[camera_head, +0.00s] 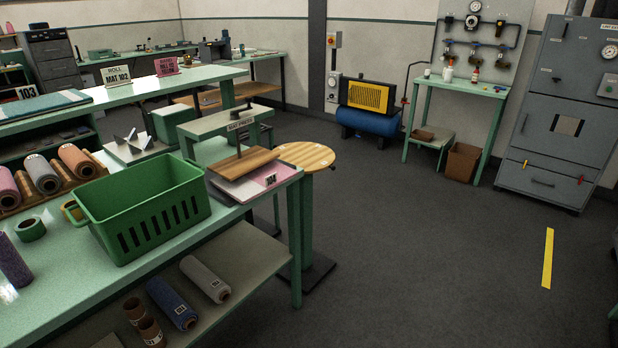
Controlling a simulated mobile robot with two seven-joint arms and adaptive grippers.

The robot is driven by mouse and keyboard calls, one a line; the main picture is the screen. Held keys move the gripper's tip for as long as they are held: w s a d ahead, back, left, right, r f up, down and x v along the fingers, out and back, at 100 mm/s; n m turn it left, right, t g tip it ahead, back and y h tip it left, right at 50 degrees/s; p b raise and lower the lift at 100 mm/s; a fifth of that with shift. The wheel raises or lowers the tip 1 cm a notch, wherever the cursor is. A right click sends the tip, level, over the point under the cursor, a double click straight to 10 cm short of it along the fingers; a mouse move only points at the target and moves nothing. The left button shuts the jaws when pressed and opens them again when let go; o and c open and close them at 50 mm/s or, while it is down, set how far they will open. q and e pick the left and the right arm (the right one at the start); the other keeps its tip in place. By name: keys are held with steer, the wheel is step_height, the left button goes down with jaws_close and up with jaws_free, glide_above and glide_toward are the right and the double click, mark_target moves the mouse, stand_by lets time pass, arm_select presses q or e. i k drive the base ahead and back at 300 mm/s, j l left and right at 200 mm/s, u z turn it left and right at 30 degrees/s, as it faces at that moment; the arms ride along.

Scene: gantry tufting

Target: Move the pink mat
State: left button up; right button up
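A pink mat (273,175) lies at the far right corner of the near green table, under the brown wooden plate (245,163) of a small press (239,123). Only its right and front part shows past the plate; the rest is hidden. A small tag (270,180) reading 104 is at its front edge. I cannot tell whether the plate touches the mat. Neither of my grippers is in view.
A green basket (143,207) stands left of the press on the near table (60,265). Open grey floor (420,255) lies to the right.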

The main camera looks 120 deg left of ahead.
mark_target(247, 187)
steer(key=u, duration=4.35)
steer(key=i+l+u, duration=0.15)
steer(key=u, duration=0.3)
steer(key=i+l+u, duration=0.2)
steer(key=u, duration=0.25)
steer(key=i+l+u, duration=0.1)
steer(key=l, duration=0.2)
steer(key=i+l+u, duration=0.1)
steer(key=l, duration=0.25)
steer(key=i+l+u, duration=0.1)
steer(key=l, duration=0.25)
